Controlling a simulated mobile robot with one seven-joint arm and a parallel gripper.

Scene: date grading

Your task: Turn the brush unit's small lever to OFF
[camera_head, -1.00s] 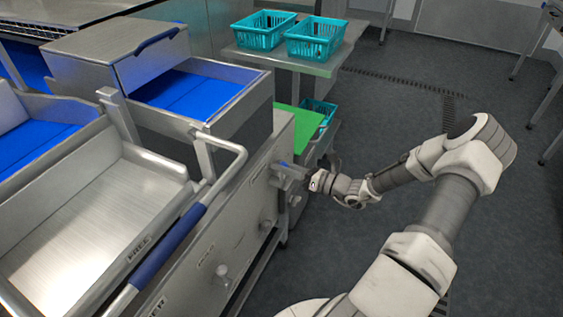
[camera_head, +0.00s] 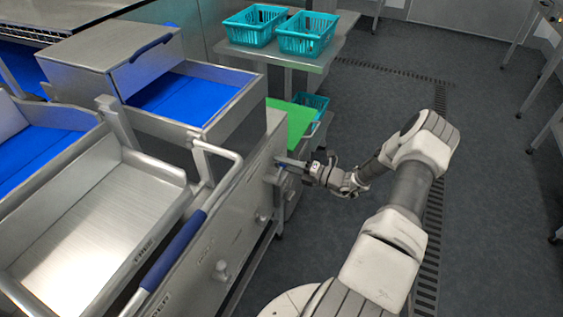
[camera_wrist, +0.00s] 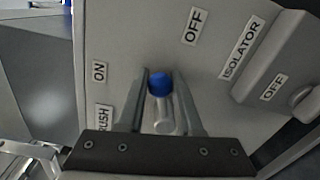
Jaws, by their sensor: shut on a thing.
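The brush unit's small lever (camera_wrist: 168,120) is metal with a blue tip (camera_wrist: 160,84), in the middle of the wrist view. It points up in that picture, between the ON label (camera_wrist: 98,72) on the left and the OFF label (camera_wrist: 194,26) at upper right. My gripper (camera_wrist: 161,76) is shut on the lever, one finger on each side of the blue tip. The lever's lower end is partly hidden by my gripper. A label at left, partly covered, reads "RUSH". In the head view my gripper (camera_head: 300,166) is at the machine's side panel (camera_head: 238,205).
An isolator knob (camera_wrist: 306,102) with its own OFF label stands right of the lever in the wrist view. Knobs (camera_head: 221,268) and a blue-gripped handle (camera_head: 175,250) project from the machine. Teal baskets (camera_head: 306,34) stand behind. The floor at right is open.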

